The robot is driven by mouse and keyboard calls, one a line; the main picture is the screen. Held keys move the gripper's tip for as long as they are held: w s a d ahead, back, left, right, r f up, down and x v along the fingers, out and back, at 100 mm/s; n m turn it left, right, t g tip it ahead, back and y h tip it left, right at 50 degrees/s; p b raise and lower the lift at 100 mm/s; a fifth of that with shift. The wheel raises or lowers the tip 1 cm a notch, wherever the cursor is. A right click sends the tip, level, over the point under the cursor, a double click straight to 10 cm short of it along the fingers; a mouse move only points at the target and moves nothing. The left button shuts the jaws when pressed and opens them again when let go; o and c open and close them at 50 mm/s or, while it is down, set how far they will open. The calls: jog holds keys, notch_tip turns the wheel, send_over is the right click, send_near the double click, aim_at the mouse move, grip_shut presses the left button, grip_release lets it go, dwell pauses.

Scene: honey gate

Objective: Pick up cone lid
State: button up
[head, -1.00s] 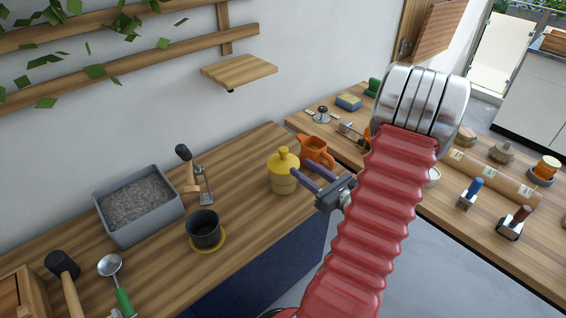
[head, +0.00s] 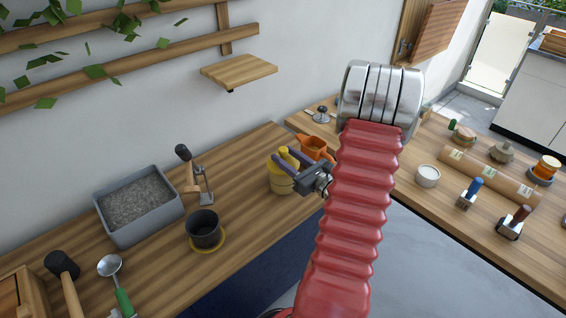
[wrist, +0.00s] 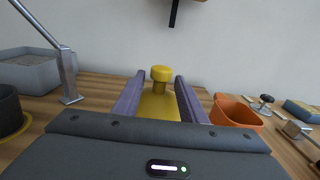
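The yellow cone lid (head: 285,161) with its round knob sits on top of a yellow pot (head: 281,184) on the wooden counter. In the wrist view the lid's knob (wrist: 161,74) stands between the two purple fingers. My gripper (head: 286,157) is open, with one finger on each side of the lid. The fingers look apart from the knob. The gripper body hides part of the lid and pot in the head view.
An orange pitcher (head: 314,148) stands close behind the pot on the right. A black cup (head: 204,229) on a yellow saucer and a grey tray of gravel (head: 139,206) are to the left. A small wooden shelf (head: 239,70) is on the wall above.

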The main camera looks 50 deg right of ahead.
jog(key=shift+w, duration=0.1)
jog(key=shift+w+d+f, duration=0.15)
jog(key=shift+w, duration=1.15)
jog(key=shift+w+d+f, duration=0.1)
jog(key=shift+w+f, duration=0.05)
jog(key=shift+w, duration=1.1)
grip_shut()
